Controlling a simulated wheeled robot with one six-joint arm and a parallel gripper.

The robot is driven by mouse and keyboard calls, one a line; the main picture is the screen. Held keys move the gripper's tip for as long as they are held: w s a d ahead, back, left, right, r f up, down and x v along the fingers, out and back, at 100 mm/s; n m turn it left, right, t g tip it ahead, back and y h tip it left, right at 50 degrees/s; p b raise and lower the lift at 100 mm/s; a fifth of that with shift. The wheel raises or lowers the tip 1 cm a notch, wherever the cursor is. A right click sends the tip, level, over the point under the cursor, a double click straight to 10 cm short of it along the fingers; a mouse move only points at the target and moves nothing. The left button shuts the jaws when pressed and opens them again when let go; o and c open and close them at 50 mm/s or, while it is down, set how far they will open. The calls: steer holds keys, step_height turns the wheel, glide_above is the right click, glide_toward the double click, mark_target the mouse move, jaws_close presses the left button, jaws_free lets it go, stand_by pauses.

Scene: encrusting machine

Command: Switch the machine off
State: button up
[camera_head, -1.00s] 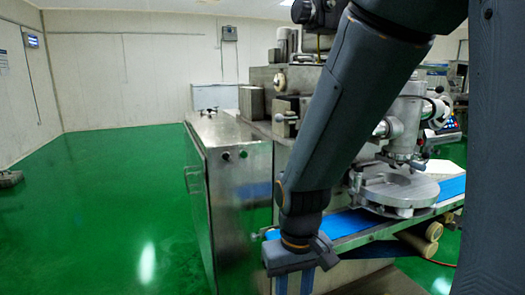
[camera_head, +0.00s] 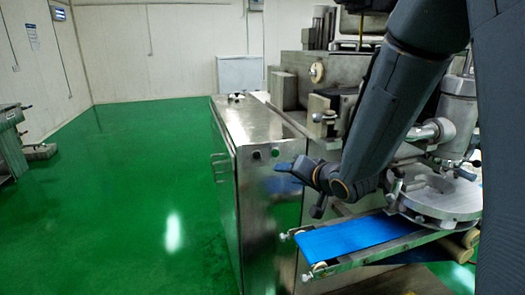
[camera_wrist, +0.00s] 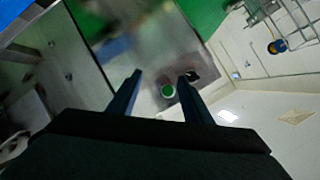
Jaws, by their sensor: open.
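The machine's steel cabinet (camera_head: 262,205) stands in the middle of the head view. On its front, near the top, sit a dark round knob or switch (camera_head: 257,155) and a small button (camera_head: 276,152). In the wrist view a green button (camera_wrist: 168,91) shows between my fingers, with a black switch (camera_wrist: 192,75) beyond it near the right fingertip. My gripper (camera_wrist: 161,76) is open and empty, facing the panel. In the head view my gripper (camera_head: 290,168) is just right of and slightly below the controls, apparently apart from them.
A blue conveyor belt (camera_head: 345,236) juts out below my arm. The machine's round metal plate (camera_head: 440,197) is at right. Green floor (camera_head: 130,190) is clear left of the cabinet. A metal stand (camera_head: 12,140) is at the left edge.

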mark_target(259, 157)
steer(key=shift+w+a+r+t+y+p, duration=0.15)
steer(key=shift+w+a+r+y+p, duration=0.25)
steer(key=shift+w+a, duration=0.8)
steer(key=shift+w+a+r+t+y+p, duration=0.1)
steer(key=shift+w+a+r+y+p, duration=0.25)
steer(key=shift+w+a, duration=0.9)
steer(key=shift+w+a+r+t+y+p, duration=0.2)
steer(key=shift+w+a+y+p, duration=0.55)
steer(key=shift+a, duration=0.75)
steer(key=shift+w, duration=0.15)
steer(key=c, duration=1.1)
steer(key=shift+o, duration=0.2)
